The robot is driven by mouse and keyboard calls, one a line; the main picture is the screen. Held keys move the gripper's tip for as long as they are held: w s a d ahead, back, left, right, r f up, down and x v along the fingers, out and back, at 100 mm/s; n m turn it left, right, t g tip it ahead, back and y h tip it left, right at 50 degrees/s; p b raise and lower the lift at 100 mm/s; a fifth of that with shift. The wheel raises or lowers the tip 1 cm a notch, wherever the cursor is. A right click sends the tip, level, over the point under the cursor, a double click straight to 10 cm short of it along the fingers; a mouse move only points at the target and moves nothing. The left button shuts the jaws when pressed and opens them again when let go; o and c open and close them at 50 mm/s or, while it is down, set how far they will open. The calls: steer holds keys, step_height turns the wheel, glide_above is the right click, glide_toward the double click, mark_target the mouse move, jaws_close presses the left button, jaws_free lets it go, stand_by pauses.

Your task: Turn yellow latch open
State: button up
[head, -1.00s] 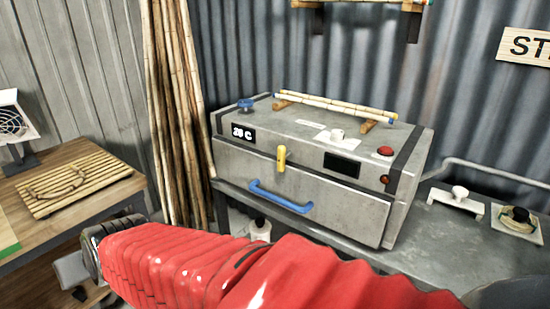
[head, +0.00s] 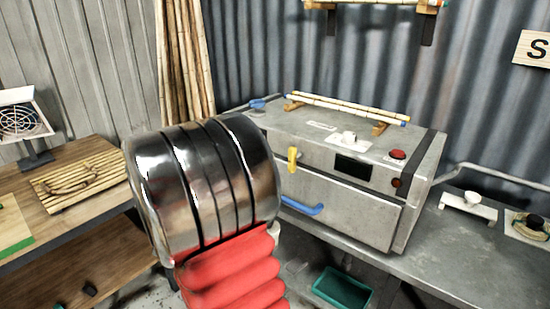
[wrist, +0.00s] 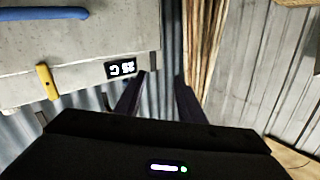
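The yellow latch (head: 292,159) stands upright on the front of the grey metal box (head: 350,207), at the seam between lid and front door. The blue handle (head: 302,206) is below it, partly hidden by my arm. In the wrist view, which is upside down, the latch (wrist: 47,82) is at the left, apart from my gripper. My gripper (wrist: 163,76) has two dark fingers spread apart with nothing between them. The fingers point toward the box's end by the temperature display (wrist: 121,68). In the head view the gripper is hidden behind my silver wrist.
Bamboo poles (head: 186,62) lean on the wall left of the box. Bamboo sticks (head: 345,107) lie on wooden rests on the lid, near a red button (head: 397,154). A wooden bench (head: 88,225) is at left. A teal bin (head: 341,288) sits below the box.

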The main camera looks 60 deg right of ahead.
steer(key=s+d+f+m+g+h, duration=0.2)
steer(key=s+d+m+g+h, duration=0.15)
steer(key=s+d+g, duration=0.35)
steer(key=m+g+h, duration=0.2)
steer(key=g+h, duration=0.1)
steer(key=g, duration=0.2)
glide_toward(290, 161)
steer(key=v, duration=0.2)
steer(key=shift+a+f, duration=0.15)
steer(key=shift+a, duration=0.05)
steer(key=x, duration=1.3)
steer(key=shift+d+r, duration=0.2)
steer(key=shift+d, duration=0.15)
steer(key=shift+c, duration=0.6)
jaws_close()
steer(key=shift+a, duration=0.1)
